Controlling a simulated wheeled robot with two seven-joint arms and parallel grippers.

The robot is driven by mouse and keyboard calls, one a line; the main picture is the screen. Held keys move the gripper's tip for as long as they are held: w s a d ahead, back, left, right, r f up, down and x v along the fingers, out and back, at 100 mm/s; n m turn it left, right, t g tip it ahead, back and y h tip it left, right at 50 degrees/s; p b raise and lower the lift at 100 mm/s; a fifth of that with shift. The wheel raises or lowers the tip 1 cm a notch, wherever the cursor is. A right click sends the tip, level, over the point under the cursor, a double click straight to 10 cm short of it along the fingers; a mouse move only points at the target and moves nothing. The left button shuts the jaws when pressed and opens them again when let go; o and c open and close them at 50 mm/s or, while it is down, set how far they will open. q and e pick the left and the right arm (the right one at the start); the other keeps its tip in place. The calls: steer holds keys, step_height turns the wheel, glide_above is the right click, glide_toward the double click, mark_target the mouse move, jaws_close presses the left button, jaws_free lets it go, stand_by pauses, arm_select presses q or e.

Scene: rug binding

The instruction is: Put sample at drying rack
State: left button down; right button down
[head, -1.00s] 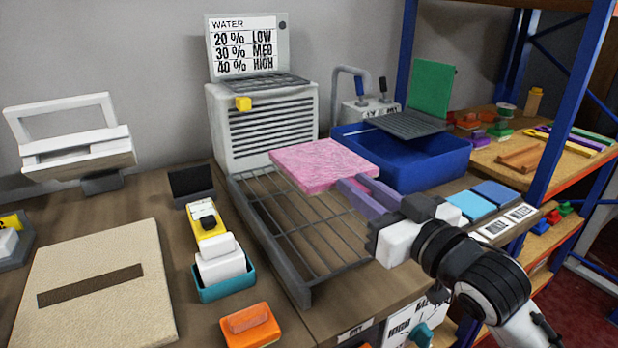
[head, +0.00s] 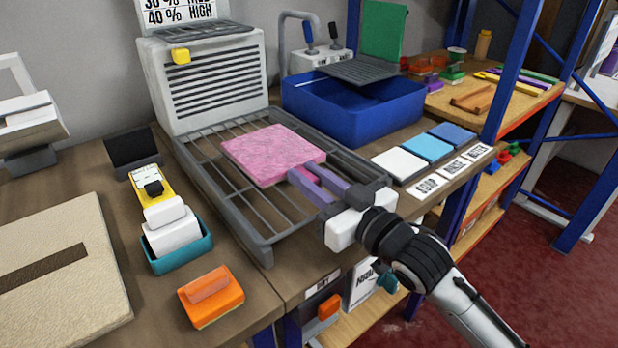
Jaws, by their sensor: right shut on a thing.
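The sample is a pink textured square (head: 270,153) in the head view. It lies flat over the grey wire drying rack (head: 221,187), near the rack's right side; whether it touches the bars I cannot tell for sure. My right gripper (head: 311,184), with purple fingers, comes from the lower right and is shut on the sample's near right edge. The part of the sample between the fingers is hidden. My left gripper is not in view.
A white slatted dryer (head: 208,80) stands behind the rack. A blue basin (head: 352,112) is at the back right. White and blue pads (head: 428,147) lie right of the rack. A teal holder (head: 179,250) and an orange block (head: 211,297) stand to the left.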

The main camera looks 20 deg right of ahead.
steer(key=shift+r, duration=0.1)
steer(key=c, duration=1.6)
jaws_free()
steer(key=shift+o, duration=0.2)
steer(key=v, duration=1.2)
